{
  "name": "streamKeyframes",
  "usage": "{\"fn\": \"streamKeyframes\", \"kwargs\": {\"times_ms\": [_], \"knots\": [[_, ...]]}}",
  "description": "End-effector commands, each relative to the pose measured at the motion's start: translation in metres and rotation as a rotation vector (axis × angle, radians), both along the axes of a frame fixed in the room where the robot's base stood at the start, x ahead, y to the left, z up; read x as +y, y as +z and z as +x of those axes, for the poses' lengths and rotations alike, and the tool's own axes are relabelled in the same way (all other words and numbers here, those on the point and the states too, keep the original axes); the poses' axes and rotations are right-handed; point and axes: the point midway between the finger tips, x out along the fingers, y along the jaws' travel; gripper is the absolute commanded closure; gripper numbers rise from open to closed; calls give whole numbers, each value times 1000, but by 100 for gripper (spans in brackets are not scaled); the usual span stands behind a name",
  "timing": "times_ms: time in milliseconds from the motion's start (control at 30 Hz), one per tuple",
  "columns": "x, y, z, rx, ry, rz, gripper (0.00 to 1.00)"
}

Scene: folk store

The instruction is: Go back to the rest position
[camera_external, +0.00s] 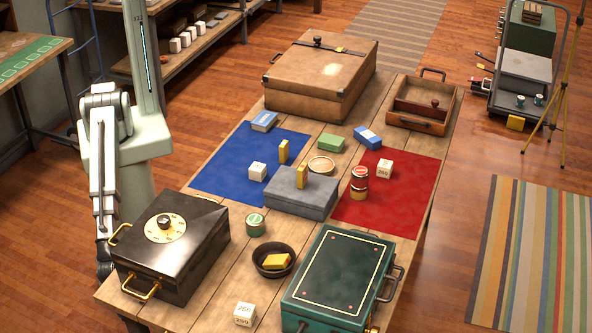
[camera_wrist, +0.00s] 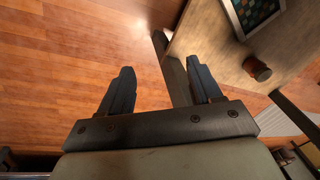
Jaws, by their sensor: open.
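My gripper (camera_wrist: 161,82) is open, its two dark fingers apart with nothing between them. In the wrist view, wooden floor and a table leg show beyond the fingers. In the external view my arm (camera_external: 103,180) hangs down at the left, beside the near left corner of the wooden table (camera_external: 210,300). Its lower end (camera_external: 105,270) is dark and sits low beside the black case; the fingers cannot be made out there.
A black case with a gold dial (camera_external: 175,245) stands nearest my arm. The table also holds a teal case (camera_external: 340,275), a grey block (camera_external: 300,195), a brown suitcase (camera_external: 322,80), blue (camera_external: 215,180) and red (camera_external: 405,205) mats. Floor left of my arm is clear.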

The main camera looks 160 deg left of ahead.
Motion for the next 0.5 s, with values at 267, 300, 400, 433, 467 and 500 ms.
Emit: {"fn": "streamKeyframes", "kwargs": {"times_ms": [267, 300, 400, 433, 467, 500], "knots": [[57, -47, -129, 271, 100, -3, 36], [63, -51, -148, 311, 114, -6, 36], [75, -59, -195, 407, 148, -17, 36], [78, -61, -208, 434, 157, -21, 36], [81, -62, -222, 463, 168, -25, 36], [84, -63, -239, 498, 181, -32, 36]]}}
